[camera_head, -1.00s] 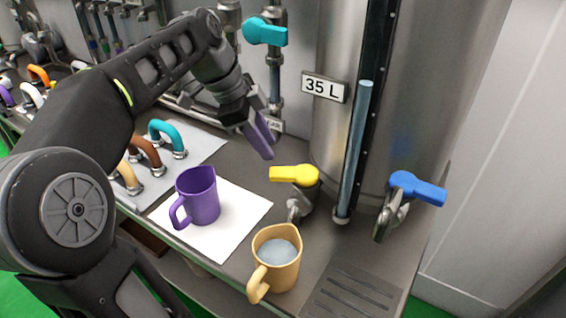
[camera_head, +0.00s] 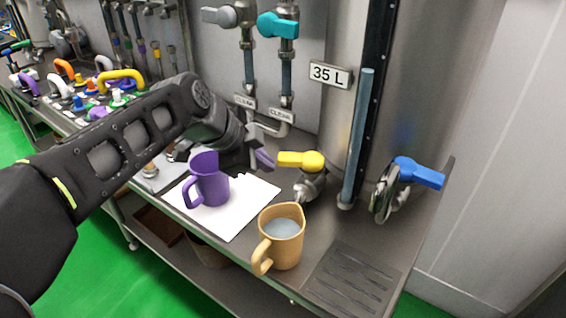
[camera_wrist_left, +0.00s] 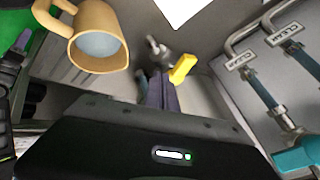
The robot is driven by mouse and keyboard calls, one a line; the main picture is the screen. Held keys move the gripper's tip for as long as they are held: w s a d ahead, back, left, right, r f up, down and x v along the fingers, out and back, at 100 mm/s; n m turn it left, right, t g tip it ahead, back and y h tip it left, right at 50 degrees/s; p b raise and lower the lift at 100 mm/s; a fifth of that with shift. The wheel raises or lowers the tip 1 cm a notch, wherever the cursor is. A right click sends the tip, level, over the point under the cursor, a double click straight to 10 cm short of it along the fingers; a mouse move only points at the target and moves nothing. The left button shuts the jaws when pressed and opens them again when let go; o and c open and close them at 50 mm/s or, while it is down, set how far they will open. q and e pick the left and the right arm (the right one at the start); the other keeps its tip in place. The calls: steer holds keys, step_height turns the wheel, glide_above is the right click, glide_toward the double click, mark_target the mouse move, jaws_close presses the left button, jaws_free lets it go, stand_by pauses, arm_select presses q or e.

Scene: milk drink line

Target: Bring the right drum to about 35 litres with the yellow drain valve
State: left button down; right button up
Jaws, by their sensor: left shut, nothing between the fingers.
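The steel drum (camera_head: 425,80) at the right has an upright sight tube (camera_head: 358,135). The blue-grey column in it tops out near the height of the "35 L" sign (camera_head: 330,74). The yellow drain valve handle (camera_head: 300,160) points left above its small metal spout. A tan mug (camera_head: 281,250) holding pale liquid stands below and in front of it. My left gripper (camera_head: 263,158) is shut and empty, just left of the yellow handle and apart from it. In the left wrist view, its fingers (camera_wrist_left: 162,90) are beside the yellow handle (camera_wrist_left: 182,68).
A purple mug (camera_head: 208,182) stands on a white sheet (camera_head: 240,212), close below my left gripper. A blue valve handle (camera_head: 418,173) is right of the tube. Teal (camera_head: 278,25) and grey (camera_head: 230,16) valves are behind. A slotted drain grate (camera_head: 350,280) lies front right.

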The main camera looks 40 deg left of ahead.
mark_target(282, 162)
arm_select(q)
steer(key=shift+w+a+f+p, duration=0.25)
steer(key=shift+w+f+p, duration=0.1)
steer(key=shift+w+f, duration=0.9)
steer(key=shift+w+a+f+p, duration=0.3)
steer(key=shift+w+f, duration=0.7)
steer(key=shift+w, duration=0.55)
steer(key=shift+w+a+f+p, duration=0.2)
steer(key=shift+w+f+p, duration=0.2)
steer(key=shift+w+f, duration=0.85)
steer(key=shift+w+r, duration=0.15)
steer(key=shift+w+a+b, duration=0.1)
steer(key=shift+b, duration=0.45)
steer(key=shift+a+m, duration=0.1)
steer(key=shift+m, duration=0.3)
